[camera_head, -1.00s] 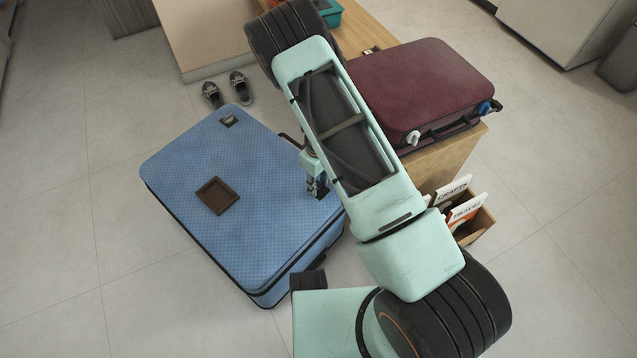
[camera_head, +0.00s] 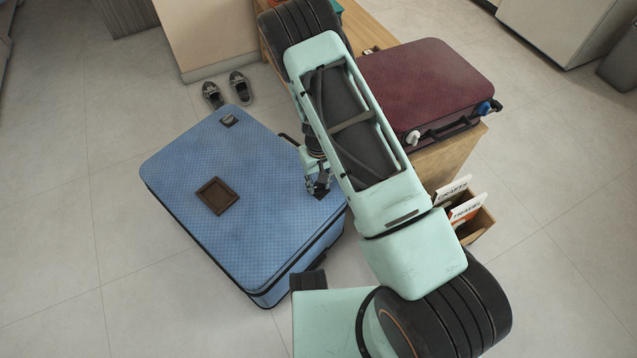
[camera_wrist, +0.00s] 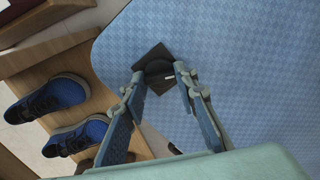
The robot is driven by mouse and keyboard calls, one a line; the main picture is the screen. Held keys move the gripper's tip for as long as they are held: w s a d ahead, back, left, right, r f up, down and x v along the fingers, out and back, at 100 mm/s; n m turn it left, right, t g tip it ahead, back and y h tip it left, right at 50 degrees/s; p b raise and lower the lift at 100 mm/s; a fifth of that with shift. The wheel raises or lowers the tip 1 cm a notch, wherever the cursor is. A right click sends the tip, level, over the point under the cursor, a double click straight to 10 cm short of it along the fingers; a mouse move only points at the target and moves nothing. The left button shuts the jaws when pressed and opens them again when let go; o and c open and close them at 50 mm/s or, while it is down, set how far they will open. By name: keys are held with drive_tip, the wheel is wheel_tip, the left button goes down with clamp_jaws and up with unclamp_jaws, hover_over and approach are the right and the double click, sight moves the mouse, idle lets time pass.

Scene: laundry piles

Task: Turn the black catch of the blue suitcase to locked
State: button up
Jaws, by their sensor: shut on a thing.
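The blue suitcase (camera_head: 180,165) lies flat on the floor, left of my arm. My gripper (camera_head: 318,190) is at the right part of its upper face. In the wrist view the black catch (camera_wrist: 153,57) shows as a dark square plate with a round knob and a small pale mark, on the blue fabric. The fingertips of my gripper (camera_wrist: 160,77) stand on both sides of the knob and are shut on it. In the head view the gripper hides most of the catch. I cannot tell from the mark whether the catch is locked.
A maroon suitcase (camera_head: 425,85) lies on a wooden bench (camera_head: 450,160) at right. Shoes (camera_head: 240,86) stand behind the suitcase. Blue shoes (camera_wrist: 55,97) show in the wrist view. Left floor is clear.

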sight(319, 186)
drive_tip(key=m, duration=1.2)
drive_tip(key=shift+m+p, duration=0.4)
idle(0.3)
drive_tip(key=o, duration=1.2)
drive_tip(key=shift+c, duration=0.2)
wheel_tip(319, 186, up, 12)
drive_tip(key=shift+d, duration=0.1)
